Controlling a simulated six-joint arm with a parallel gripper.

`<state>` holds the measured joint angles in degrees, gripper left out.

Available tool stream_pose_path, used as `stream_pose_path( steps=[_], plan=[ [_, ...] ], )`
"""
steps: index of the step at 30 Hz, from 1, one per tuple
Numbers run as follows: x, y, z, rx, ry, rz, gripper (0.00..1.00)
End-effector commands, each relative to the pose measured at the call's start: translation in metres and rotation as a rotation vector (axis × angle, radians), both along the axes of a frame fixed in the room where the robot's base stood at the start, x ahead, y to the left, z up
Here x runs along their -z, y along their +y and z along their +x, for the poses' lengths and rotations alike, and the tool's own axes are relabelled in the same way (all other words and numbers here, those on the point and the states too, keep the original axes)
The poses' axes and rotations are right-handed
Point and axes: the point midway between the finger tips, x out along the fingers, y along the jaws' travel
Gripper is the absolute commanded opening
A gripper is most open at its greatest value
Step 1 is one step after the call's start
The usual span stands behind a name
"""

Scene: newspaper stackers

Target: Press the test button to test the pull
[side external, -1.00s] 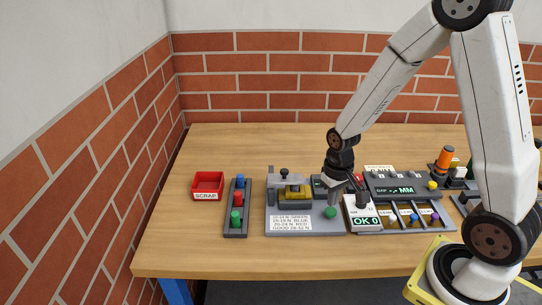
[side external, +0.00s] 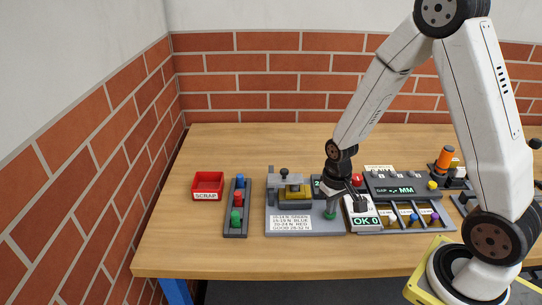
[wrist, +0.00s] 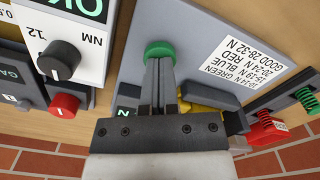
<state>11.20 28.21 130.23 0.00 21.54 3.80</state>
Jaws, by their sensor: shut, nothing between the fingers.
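The green button (side external: 330,215) sits on the front of the grey tester plate (side external: 255,228), right of a white label (side external: 291,222) listing newton ranges. My gripper (side external: 332,207) is shut and empty, pointing down with its fingertips at the green button. In the wrist view the fingertips (wrist: 160,63) overlap the edge of the green button (wrist: 160,49); whether they touch it or hover just over it I cannot tell. A yellow part with a grey clamp (side external: 290,188) stands at the plate's back left. The tester's display (side external: 317,185) is mostly hidden behind my gripper.
A white box reading OK 0 (side external: 365,223), with a black knob, stands close right of my gripper, with a red button (side external: 357,180) behind. The table's front is free.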

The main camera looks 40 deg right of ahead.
Motion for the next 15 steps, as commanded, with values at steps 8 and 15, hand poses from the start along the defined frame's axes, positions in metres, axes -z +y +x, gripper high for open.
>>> stream_pose_path(
  steps=[8,15],
  plan=[
    [-0.003,0.0,0.0,0.0,-0.001,0.0,0.0],
    [-0.02,0.0,0.0,0.0,-0.002,-0.001,0.0]
  ],
)
